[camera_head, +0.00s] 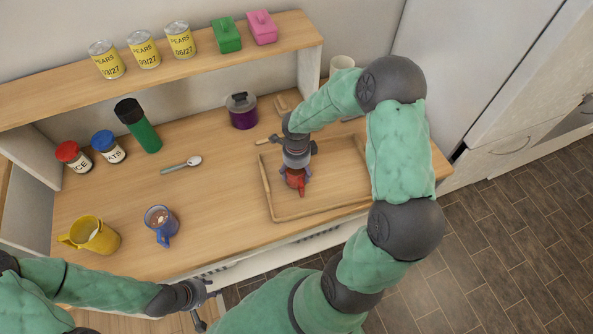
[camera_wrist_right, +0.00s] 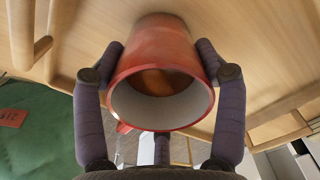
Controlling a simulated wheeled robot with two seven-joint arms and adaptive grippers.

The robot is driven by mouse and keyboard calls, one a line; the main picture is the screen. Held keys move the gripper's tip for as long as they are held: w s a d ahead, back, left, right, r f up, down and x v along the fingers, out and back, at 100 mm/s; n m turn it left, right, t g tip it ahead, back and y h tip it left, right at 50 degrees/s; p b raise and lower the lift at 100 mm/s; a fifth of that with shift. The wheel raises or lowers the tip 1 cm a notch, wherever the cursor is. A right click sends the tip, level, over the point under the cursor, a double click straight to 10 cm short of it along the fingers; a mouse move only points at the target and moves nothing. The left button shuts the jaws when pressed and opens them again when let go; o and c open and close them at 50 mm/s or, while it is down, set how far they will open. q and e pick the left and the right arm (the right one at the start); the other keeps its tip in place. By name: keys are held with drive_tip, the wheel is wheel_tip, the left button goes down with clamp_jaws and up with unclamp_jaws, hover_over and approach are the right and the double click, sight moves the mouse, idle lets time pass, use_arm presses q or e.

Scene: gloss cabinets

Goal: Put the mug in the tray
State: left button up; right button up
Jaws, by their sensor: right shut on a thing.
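The red mug (camera_head: 295,180) is held by my right gripper (camera_head: 297,165), inside the outline of the wooden tray (camera_head: 330,209) in the head view. I cannot tell whether its base touches the tray floor. In the right wrist view the red mug (camera_wrist_right: 160,75) sits between the two fingers of the right gripper (camera_wrist_right: 160,62), its open mouth facing the camera. My right arm hides part of the tray. My left gripper (camera_head: 206,304) is open and empty, low in front of the counter edge.
A yellow mug (camera_head: 95,236), a blue-handled cup (camera_head: 161,221), a spoon (camera_head: 182,165) and a green bottle (camera_head: 140,130) stand or lie left of the tray. A purple pot (camera_head: 242,112) is behind it. Cans and boxes line the shelf (camera_head: 160,71). The counter's middle is clear.

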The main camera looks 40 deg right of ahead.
drive_tip(key=shift+f, duration=0.15)
drive_tip(key=o, duration=1.6)
drive_tip(key=shift+r, duration=0.25)
wheel_tip(320, 180, up, 12)
drive_tip(key=p, duration=0.3)
